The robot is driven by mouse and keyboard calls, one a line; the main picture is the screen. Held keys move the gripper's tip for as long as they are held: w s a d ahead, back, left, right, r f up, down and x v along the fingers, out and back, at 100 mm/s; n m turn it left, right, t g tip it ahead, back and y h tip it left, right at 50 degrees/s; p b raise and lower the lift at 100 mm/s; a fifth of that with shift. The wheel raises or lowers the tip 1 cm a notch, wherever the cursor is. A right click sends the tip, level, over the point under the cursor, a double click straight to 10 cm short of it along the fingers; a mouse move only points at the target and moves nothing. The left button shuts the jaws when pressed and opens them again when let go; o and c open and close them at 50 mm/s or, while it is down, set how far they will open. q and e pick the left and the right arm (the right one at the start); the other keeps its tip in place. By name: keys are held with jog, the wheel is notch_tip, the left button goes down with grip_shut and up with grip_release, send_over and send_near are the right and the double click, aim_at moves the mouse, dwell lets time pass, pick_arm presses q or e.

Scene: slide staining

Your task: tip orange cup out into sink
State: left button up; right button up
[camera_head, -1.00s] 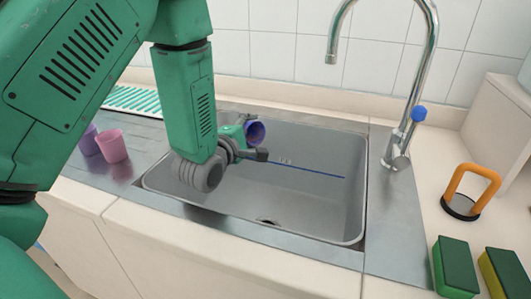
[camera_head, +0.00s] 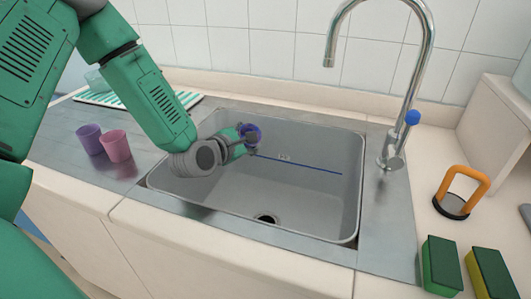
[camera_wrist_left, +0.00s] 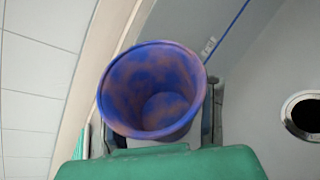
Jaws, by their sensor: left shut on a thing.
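My left gripper (camera_head: 250,141) is shut on a blue-purple cup (camera_head: 251,130) over the back left part of the grey sink (camera_head: 315,190). The left wrist view shows the cup (camera_wrist_left: 152,88) between the two fingers, its mouth toward the camera. Its inside has blotchy orange-brown marks, and no liquid can be made out. The cup appears tilted over in the head view, partly hidden by the gripper. No plainly orange cup is in view. The drain (camera_head: 266,218) lies at the sink's front; it also shows in the wrist view (camera_wrist_left: 306,115). My right gripper is not in view.
A purple cup (camera_head: 89,139) and a pink cup (camera_head: 116,146) stand on the metal ledge left of the sink. A tall faucet (camera_head: 425,70) rises at the right. An orange-handled tool (camera_head: 470,178) and two sponges (camera_head: 441,266) are on the right counter.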

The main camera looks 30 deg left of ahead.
pick_arm(q)
jog(key=shift+a+f+n, duration=0.1)
jog(key=shift+f+n, duration=0.1)
jog(key=shift+n, duration=0.2)
jog(key=shift+w+a+f+n+g+h+b, duration=0.25)
jog(key=shift+a+f+n+h+b, duration=0.25)
jog(key=shift+a+n+b, duration=0.3)
jog(key=shift+w+a+f+n+g+h+b, duration=0.2)
jog(key=shift+a+f+n+g+h+b, duration=0.15)
jog(key=shift+a+n+h+b, duration=0.4)
jog(key=shift+w+a+f+n+g+h+b, duration=0.25)
jog(key=shift+a+f+n+h+b, duration=0.3)
jog(key=shift+n, duration=0.4)
